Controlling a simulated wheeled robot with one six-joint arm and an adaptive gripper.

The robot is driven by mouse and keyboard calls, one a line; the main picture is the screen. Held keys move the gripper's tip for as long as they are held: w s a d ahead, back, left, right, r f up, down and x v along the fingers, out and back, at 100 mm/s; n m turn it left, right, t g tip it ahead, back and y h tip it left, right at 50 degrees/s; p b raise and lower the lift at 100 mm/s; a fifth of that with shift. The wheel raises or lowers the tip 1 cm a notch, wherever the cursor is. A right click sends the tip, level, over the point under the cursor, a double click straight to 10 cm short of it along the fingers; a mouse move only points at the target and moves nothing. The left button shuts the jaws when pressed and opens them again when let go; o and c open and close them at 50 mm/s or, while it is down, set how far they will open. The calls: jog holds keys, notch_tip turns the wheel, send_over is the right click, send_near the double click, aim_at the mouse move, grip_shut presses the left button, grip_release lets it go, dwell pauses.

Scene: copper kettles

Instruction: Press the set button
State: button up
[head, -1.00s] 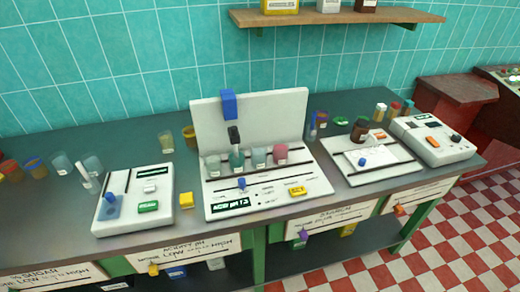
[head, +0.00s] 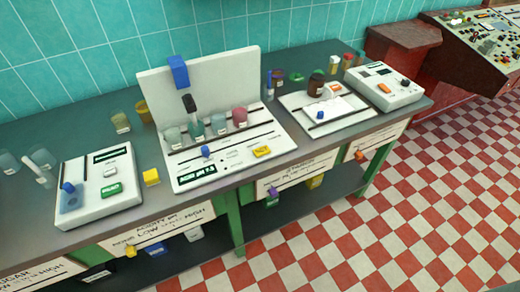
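Which button is the set button I cannot tell, since the labels are too small to read. A green button (head: 112,190) is on the white device (head: 97,206) at the left. A yellow button (head: 262,152) is on the middle white device (head: 222,169), which has a tall back panel and a dark display. An orange button (head: 384,88) sits beside a dark knob (head: 405,83) on the white device (head: 388,100) at the right. A red console (head: 463,67) at the far right carries many small controls. My gripper is out of view.
The devices stand on a dark-topped bench (head: 60,140) with a lower shelf. Several glass beakers stand on the middle device. The red-and-white checkered floor (head: 400,210) in front is clear.

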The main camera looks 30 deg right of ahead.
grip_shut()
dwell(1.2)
